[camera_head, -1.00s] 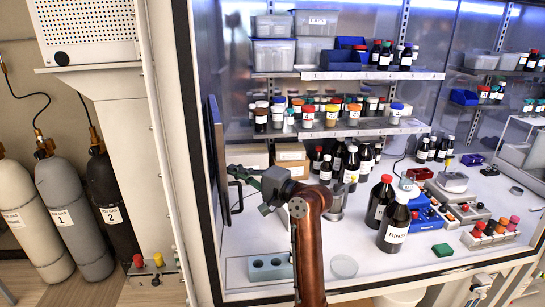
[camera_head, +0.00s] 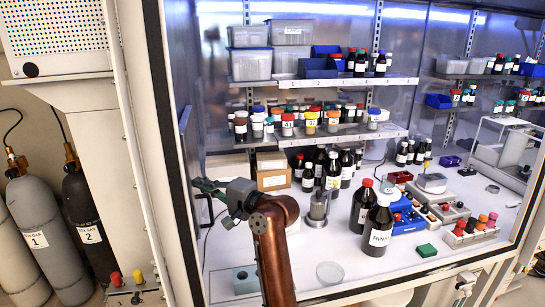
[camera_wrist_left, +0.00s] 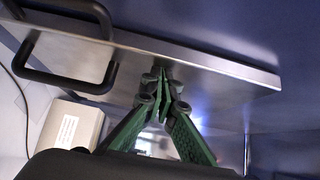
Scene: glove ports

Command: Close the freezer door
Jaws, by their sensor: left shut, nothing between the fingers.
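The freezer door (camera_head: 187,140) is a dark panel at the left side of the enclosure, seen nearly edge-on in the head view; it appears to stand out at an angle. Its black bar handle (camera_head: 206,210) is on the side facing the workspace. In the wrist view the door (camera_wrist_left: 215,68) is a grey metal slab with the looped black handle (camera_wrist_left: 62,78) at left. My left gripper (camera_head: 199,185) has green fingers, shut and empty, with tips close to the door beside the handle. In the wrist view its tips (camera_wrist_left: 161,75) overlap the slab; contact is unclear. My right gripper is not in view.
A cardboard box (camera_head: 273,180) and dark bottles stand behind my left arm. Tall dark bottles (camera_head: 378,228) stand right of my arm. Shelves (camera_head: 330,134) hang above.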

